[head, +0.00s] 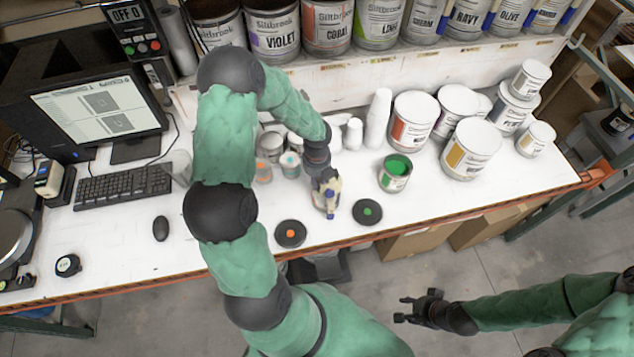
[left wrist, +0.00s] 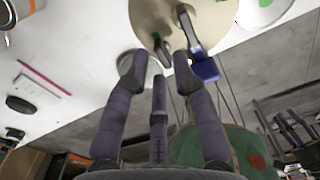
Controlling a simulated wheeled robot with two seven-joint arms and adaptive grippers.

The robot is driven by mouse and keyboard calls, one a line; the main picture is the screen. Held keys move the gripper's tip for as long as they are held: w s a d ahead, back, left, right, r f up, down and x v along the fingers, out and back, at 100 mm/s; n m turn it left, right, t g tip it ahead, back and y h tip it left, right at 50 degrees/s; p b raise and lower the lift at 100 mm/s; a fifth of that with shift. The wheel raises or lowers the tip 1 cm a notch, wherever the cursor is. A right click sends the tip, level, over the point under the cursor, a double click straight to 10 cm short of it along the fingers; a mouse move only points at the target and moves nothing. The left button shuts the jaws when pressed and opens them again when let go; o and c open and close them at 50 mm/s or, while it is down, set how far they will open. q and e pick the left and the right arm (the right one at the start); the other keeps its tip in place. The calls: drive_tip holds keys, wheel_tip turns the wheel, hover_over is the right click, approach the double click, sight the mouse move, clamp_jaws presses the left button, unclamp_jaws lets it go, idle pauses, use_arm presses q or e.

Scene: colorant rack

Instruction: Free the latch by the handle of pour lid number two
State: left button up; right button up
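A cream, rounded pour lid (left wrist: 165,18) shows at the top of the left wrist view, with a grey handle (left wrist: 190,28) and a blue latch end (left wrist: 205,70). In the head view the cream lid (head: 320,198) with blue parts stands near the bench's front edge, partly hidden by my left gripper (head: 328,182). I cannot read a number on it. My left gripper (left wrist: 158,72) has its fingers spread, with nothing clearly held. One fingertip is close beside the handle; contact cannot be told. My right gripper (head: 412,308) is open and empty, off the bench.
Black discs with an orange (head: 290,233) and a green centre (head: 367,212) lie at the front. An open green paint can (head: 395,172) stands right of the lid. Several white cans stand farther right; cups stand behind. A keyboard (head: 123,186) and mouse (head: 161,228) are left.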

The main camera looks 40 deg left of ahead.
sight(318, 186)
use_arm(q)
drive_tip(key=shift+f, duration=1.15)
clamp_jaws()
